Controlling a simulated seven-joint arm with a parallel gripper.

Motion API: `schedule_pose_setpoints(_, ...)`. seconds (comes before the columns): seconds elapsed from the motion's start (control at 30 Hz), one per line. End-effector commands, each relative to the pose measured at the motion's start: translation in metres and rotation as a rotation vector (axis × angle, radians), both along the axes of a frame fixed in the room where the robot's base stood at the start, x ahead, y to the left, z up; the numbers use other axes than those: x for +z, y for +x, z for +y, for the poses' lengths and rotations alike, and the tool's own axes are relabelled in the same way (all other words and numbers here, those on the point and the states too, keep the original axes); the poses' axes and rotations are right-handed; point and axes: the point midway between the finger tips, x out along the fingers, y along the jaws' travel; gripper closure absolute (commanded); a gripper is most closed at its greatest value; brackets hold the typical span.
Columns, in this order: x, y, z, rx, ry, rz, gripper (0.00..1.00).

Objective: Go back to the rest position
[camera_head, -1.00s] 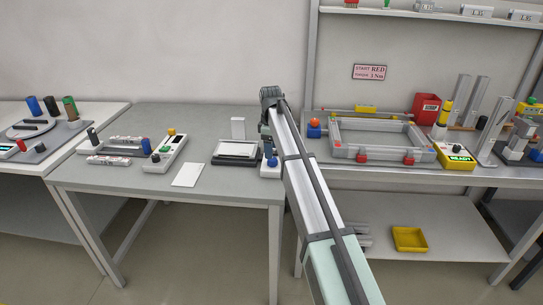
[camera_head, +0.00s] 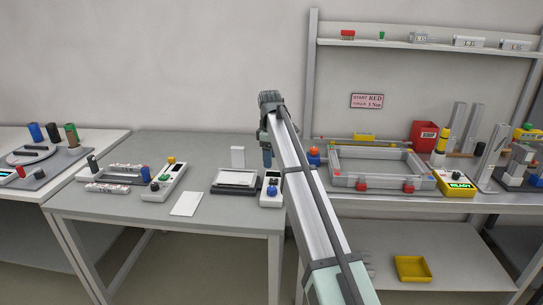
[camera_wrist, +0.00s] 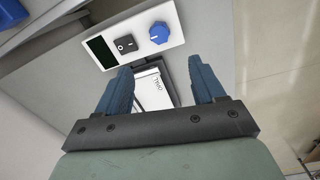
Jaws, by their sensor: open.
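My gripper (camera_head: 268,158) hangs above the right end of the middle table, near the white control box (camera_head: 271,187) with a blue knob. In the wrist view my gripper (camera_wrist: 160,82) shows two blue fingers spread apart with nothing between them. Behind the fingers, the control box (camera_wrist: 134,36) shows its dark display, a black switch and a blue knob. A white and black block-like device (camera_wrist: 152,82) shows beyond the gap between the fingers, well below them.
A flat white-topped device (camera_head: 237,180) and a white card (camera_head: 187,203) lie on the middle table (camera_head: 120,212). A metal frame (camera_head: 375,165) with red clamps stands on the right bench, near my arm. A yellow tray (camera_head: 412,268) sits on the lower shelf. Space above the tables' left side is free.

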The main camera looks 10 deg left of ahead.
Motion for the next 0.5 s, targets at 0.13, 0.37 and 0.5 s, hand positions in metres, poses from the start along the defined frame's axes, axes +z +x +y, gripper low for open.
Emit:
schedule_pose_setpoints(0.13, -0.017, -0.002, -0.009, -0.014, 0.003, 0.009, 0.31)
schedule_pose_setpoints(0.37, -0.104, -0.013, -0.058, -0.099, 0.023, 0.058, 0.31)
schedule_pose_setpoints(0.5, -0.161, -0.025, -0.090, -0.161, 0.038, 0.091, 0.31)
